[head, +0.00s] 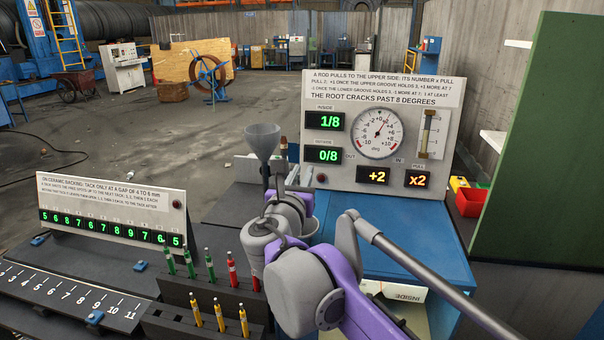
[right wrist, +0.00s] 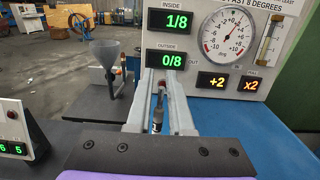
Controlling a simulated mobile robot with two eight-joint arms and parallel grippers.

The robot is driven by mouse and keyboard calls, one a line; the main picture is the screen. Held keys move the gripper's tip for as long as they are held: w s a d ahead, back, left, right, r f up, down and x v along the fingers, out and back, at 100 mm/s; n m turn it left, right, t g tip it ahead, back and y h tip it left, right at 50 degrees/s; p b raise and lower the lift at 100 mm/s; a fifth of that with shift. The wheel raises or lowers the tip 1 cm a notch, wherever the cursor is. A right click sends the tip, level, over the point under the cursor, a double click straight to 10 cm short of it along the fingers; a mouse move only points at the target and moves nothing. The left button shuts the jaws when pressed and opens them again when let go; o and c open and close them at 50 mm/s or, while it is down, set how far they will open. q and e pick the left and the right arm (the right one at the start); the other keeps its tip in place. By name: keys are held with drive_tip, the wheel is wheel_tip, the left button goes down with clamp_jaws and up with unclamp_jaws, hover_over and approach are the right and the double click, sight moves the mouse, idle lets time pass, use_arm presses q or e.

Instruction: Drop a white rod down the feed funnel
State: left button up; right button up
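The grey feed funnel (head: 262,137) stands upright left of the display board, and it also shows at the left of the right wrist view (right wrist: 103,52). My right gripper (right wrist: 161,98) is shut on a slim upright rod (right wrist: 157,117) with a dark body and a reddish tip; its colour lower down is hard to tell. The gripper (head: 290,178) is mostly hidden there behind my purple and grey arm. My left gripper is not in view.
The display board (head: 330,93) reads inside 1/8, outside 0/8. A black rack (head: 180,322) holds several green, red and yellow rods. A numbered panel (head: 110,207) stands left. A blue surface (head: 400,240) lies right, near a red bin (head: 468,202) and green panel (head: 540,140).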

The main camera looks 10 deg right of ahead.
drive_tip(key=o, duration=0.3)
drive_tip(key=shift+o, duration=0.2)
drive_tip(key=v, duration=1.1)
drive_tip(key=shift+b, duration=0.3)
idle(1.4)
